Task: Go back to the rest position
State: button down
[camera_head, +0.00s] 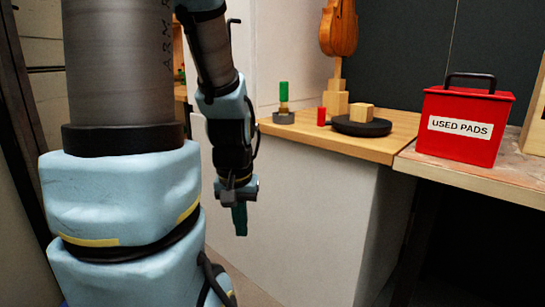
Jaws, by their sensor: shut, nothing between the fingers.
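My gripper (240,222) hangs from my bent arm near the middle of the camera_head view, its teal fingers pointing down. The fingers are together with nothing between them. It is in front of the white side of the bench and appears lower than the wooden bench top (392,150). It is apart from everything on the bench.
The bench top holds a green-topped piece on a grey base (283,118), a red cylinder (321,116), a wooden block (362,112) on a black disc (362,127), and a violin (338,28) on a wooden stand. A red "USED PADS" box (460,148) stands right.

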notch_tip(320, 180, up, 32)
jog(key=p, duration=3)
jog(key=shift+r, duration=0.15)
jog(key=shift+d, duration=0.1)
